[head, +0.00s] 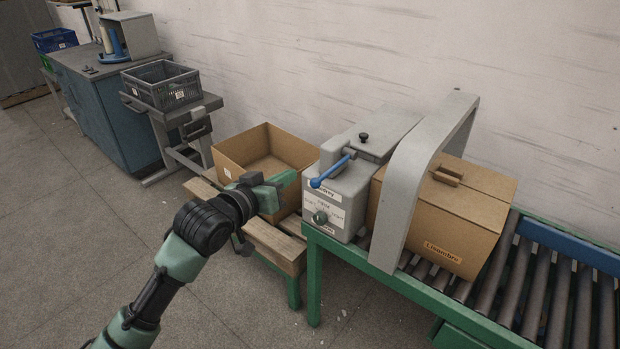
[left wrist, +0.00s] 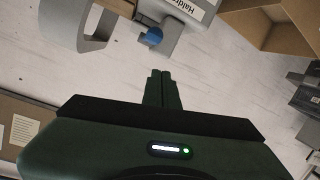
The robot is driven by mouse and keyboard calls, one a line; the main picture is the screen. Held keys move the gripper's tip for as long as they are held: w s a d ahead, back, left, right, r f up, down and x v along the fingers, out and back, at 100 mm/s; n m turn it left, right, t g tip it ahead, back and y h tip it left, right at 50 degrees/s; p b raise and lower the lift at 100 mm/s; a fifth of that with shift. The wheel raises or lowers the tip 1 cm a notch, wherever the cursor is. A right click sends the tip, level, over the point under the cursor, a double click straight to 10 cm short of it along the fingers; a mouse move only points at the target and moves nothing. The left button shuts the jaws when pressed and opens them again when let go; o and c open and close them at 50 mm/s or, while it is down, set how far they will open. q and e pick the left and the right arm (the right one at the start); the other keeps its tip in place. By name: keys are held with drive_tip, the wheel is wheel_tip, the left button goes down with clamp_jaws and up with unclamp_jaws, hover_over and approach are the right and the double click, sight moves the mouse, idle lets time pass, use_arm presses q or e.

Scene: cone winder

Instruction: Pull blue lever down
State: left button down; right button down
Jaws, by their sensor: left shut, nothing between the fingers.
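The blue lever (head: 331,171) sticks out from the upper front of the grey machine box (head: 345,190), its rounded end toward me and a little lower than its pivot. My left gripper (head: 288,179) is shut and empty, to the left of the lever and apart from it, at about the same height in the picture. In the left wrist view the closed fingers (left wrist: 162,90) point toward the machine, and the lever's blue end (left wrist: 154,36) shows beyond their tips with a gap between. My right gripper is not in view.
A closed cardboard box (head: 450,215) sits under the grey arch (head: 425,165) on the roller conveyor (head: 530,280). An open cardboard box (head: 240,150) stands on a wooden pallet stand (head: 275,245) behind my gripper. A grey crate (head: 160,85) is on a cart further back.

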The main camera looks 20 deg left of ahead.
use_arm(q)
drive_tip(key=shift+s+d+r, duration=0.2)
drive_tip(key=shift+s+r, duration=0.05)
drive_tip(key=shift+r, duration=0.4)
drive_tip(key=shift+s+d+r, duration=0.15)
drive_tip(key=shift+s+r, duration=0.05)
drive_tip(key=shift+r, duration=0.4)
drive_tip(key=shift+w, duration=0.1)
drive_tip(key=p, duration=0.2)
hover_over(311, 181)
drive_tip(key=w, duration=0.2)
drive_tip(key=f, duration=0.3)
drive_tip(key=s+f, duration=0.1)
drive_tip(key=shift+s+a+f+p, duration=0.1)
drive_tip(key=shift+s+f+p, duration=0.15)
drive_tip(key=shift+f+p, duration=0.05)
drive_tip(key=shift+s+f, duration=0.3)
drive_tip(key=shift+s, duration=0.05)
drive_tip(key=shift+w+f, duration=0.1)
drive_tip(key=shift+f, duration=0.1)
